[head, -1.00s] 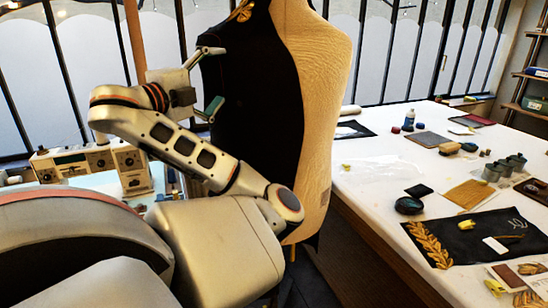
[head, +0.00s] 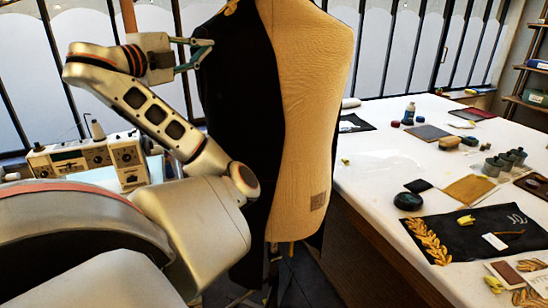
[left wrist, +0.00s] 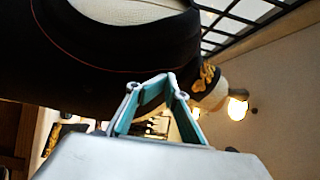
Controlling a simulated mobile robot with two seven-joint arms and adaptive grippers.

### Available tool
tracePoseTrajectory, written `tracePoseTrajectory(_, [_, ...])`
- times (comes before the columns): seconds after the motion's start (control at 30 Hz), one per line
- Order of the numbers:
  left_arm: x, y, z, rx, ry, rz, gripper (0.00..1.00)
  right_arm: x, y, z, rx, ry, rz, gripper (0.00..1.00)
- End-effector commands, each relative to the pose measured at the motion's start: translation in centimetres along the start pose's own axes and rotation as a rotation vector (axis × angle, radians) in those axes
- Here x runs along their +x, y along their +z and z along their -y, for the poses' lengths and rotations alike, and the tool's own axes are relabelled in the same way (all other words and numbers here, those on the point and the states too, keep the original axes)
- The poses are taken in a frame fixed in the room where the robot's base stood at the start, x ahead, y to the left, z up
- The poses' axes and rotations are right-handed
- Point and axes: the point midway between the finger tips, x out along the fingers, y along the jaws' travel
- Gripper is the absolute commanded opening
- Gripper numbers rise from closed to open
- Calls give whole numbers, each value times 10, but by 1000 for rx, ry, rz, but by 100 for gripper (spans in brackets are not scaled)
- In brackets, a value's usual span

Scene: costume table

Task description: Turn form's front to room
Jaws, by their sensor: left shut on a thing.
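The dress form (head: 310,90) stands on the floor left of the white table in the head view. Its left part is covered by a black garment (head: 240,130), and its right part is bare tan fabric with a small label low down. A bit of gold trim (head: 230,7) shows at the top edge. My left gripper (head: 208,50) is at the form's left shoulder edge, shut on the black garment there. In the left wrist view its teal fingers (left wrist: 160,82) come together against the black cloth (left wrist: 110,55), near gold embroidery (left wrist: 205,78). My right gripper is not in view.
The white table (head: 375,165) at right holds a black cloth with gold leaves (head: 470,230), a dark round item (head: 408,201) and several small tools. A sewing machine (head: 90,158) stands behind my left arm. A barred window runs behind; a shelf stands far right.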

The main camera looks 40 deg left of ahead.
Motion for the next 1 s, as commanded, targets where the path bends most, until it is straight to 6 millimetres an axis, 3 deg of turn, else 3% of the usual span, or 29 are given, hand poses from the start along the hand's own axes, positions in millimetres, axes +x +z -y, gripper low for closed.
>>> tracePoseTrajectory(0.3, [1, 1, 1, -1, 0, -5, 0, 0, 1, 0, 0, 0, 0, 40])
tracePoseTrajectory(0.7, [9, 48, 4, -1, -3, -1, 0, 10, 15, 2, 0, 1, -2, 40])
tracePoseTrajectory(1.0, [10, 52, 6, 1, -3, 0, 0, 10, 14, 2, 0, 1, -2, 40])
